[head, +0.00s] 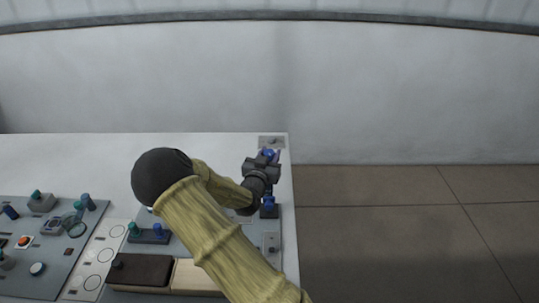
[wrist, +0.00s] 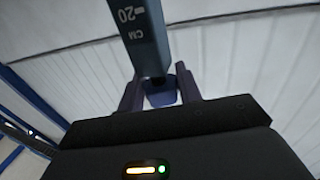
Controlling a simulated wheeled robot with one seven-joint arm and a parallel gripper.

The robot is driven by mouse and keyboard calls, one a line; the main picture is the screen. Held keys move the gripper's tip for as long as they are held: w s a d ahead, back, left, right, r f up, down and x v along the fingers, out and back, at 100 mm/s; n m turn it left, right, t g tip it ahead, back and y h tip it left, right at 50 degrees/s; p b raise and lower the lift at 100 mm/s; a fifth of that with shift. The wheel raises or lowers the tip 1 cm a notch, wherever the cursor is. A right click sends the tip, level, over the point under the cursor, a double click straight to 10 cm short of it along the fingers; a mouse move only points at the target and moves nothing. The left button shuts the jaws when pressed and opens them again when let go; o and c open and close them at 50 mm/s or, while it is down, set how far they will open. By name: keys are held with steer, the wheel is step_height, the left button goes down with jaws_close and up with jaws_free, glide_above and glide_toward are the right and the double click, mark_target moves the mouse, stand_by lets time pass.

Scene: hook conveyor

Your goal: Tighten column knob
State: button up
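A blue knob (wrist: 162,98) sits at the column, between my gripper's two fingers (wrist: 160,92). The fingers flank the knob with little or no gap, and I cannot tell whether they press on it. In the head view, my gripper (head: 267,157) is over the right side of the table, with blue (head: 268,153) showing at its fingers. A blue part (head: 269,204) shows below my gripper. The column is mostly hidden there by my gripper.
The white table (head: 70,155) ends just right of my gripper, with bare tiled floor (head: 400,230) beyond. Grey panels (head: 62,270) with knobs and buttons are at the left. A dark brown block (head: 140,270) and a cream block (head: 195,277) lie near my arm.

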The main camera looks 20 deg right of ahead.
steer(key=c, duration=0.3)
steer(key=shift+c, duration=0.2)
steer(key=shift+m+g+h+b, duration=0.4)
steer(key=shift+m+g+h, duration=0.3)
steer(key=shift+g+h, duration=0.1)
steer(key=o, duration=0.9)
steer(key=shift+s+a, duration=0.1)
